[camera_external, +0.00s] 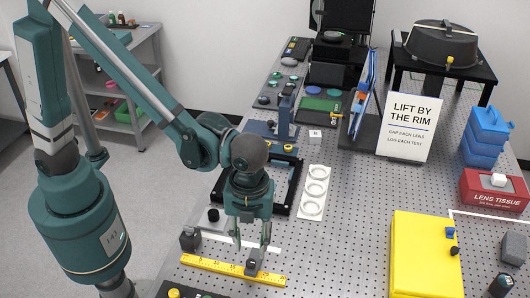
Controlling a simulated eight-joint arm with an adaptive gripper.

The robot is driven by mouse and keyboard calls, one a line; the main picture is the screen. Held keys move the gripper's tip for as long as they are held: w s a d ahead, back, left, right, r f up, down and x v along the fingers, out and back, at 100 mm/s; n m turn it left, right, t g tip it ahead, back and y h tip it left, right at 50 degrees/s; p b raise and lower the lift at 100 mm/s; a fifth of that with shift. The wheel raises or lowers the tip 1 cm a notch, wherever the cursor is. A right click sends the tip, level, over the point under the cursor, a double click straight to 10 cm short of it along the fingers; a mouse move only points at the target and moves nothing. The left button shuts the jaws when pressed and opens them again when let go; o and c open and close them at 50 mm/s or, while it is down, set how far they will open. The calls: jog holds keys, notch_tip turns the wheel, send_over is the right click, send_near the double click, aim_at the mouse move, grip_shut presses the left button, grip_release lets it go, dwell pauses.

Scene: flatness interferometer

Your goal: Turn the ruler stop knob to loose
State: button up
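A yellow ruler (212,265) lies along the near left part of the perforated table. A dark grey stop block (253,267) sits on the ruler right of its middle. A small dark knob appears to be on top of the block, but its setting is too small to read. My gripper (251,245) points down just above and behind the stop block. I cannot tell whether a fingertip touches the block.
A grey block (190,239) stands left of my gripper. A black frame (285,209) lies behind it, with a white card of rings (314,192) to its right. A yellow case (418,255) stands at the right. The table between ruler and case is clear.

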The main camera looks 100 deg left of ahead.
aim_at(251, 262)
jog(key=shift+f, duration=3.85)
jog(key=c, duration=0.9)
